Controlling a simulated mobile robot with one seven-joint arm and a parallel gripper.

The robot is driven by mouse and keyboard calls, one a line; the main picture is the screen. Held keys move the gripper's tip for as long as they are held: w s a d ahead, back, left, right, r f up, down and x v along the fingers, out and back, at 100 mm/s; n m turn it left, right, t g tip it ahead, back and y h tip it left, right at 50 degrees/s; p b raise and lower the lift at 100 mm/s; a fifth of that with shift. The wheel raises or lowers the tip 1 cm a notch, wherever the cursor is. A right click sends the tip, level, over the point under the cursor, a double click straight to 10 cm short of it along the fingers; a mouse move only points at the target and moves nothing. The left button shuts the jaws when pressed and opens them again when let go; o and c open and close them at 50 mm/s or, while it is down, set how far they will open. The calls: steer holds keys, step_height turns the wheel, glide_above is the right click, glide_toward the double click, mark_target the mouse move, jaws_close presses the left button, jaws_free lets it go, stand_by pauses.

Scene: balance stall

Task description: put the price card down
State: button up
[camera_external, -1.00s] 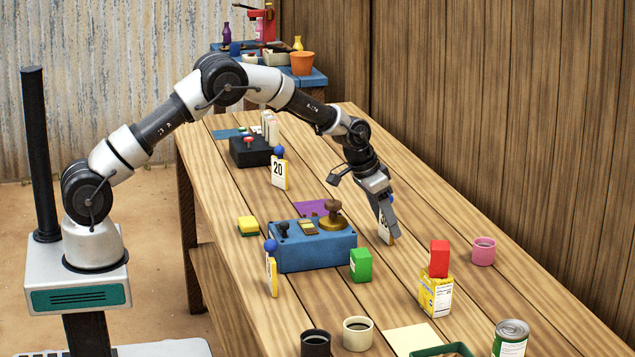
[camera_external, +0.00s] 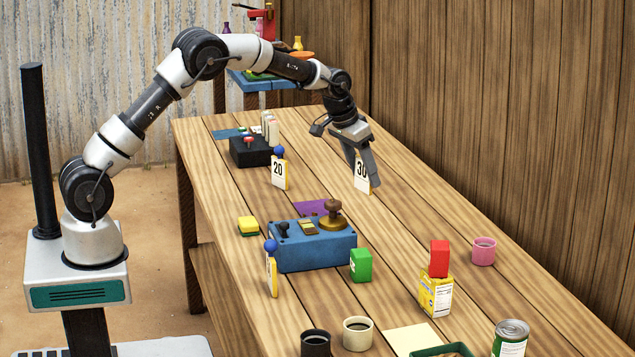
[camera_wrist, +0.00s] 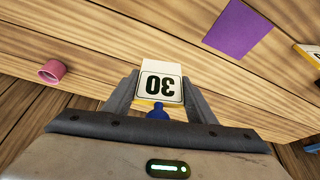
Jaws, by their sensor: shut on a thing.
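The white price card marked 30 (camera_external: 362,173) is held between the fingers of my gripper (camera_external: 363,182). In the wrist view the card (camera_wrist: 161,84) appears upside down between both fingers, with a blue knob (camera_wrist: 157,112) at its near end. In the external view it looks raised above the wooden table (camera_external: 420,215), though the exact gap is hard to tell. My gripper is over the table, to the right of another card marked 20 (camera_external: 278,174) that stands upright. The fingers hide part of the held card.
A purple square (camera_external: 312,208) lies behind the blue scale box (camera_external: 300,250) with its brass weight (camera_external: 333,215). Nearer are a green block (camera_external: 361,265), a red block (camera_external: 439,258) on a yellow box (camera_external: 435,296), and a pink cup (camera_external: 483,251).

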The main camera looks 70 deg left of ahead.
steer(key=s+a+n+g+y+b, duration=0.1)
steer(key=s+a+n, duration=0.2)
steer(key=s+a, duration=0.45)
steer(key=s+a+n+y, duration=0.1)
steer(key=s+a+n, duration=0.3)
steer(key=a, duration=0.6)
steer(key=shift+m, duration=0.5)
steer(key=shift+s+a+f+b, duration=0.1)
steer(key=shift+s+f+b, duration=0.2)
steer(key=shift+f, duration=1.35)
steer(key=shift+s+a+f+b, duration=0.15)
steer(key=shift+f+b, duration=0.3)
steer(key=shift+f, duration=1.15)
steer(key=shift+s+a+f+b, duration=0.1)
steer(key=shift+s+f+b, duration=0.2)
steer(key=shift+f, duration=1.35)
steer(key=shift+f, duration=0.2)
steer(key=o, duration=1)
steer(key=shift+o, duration=0.2)
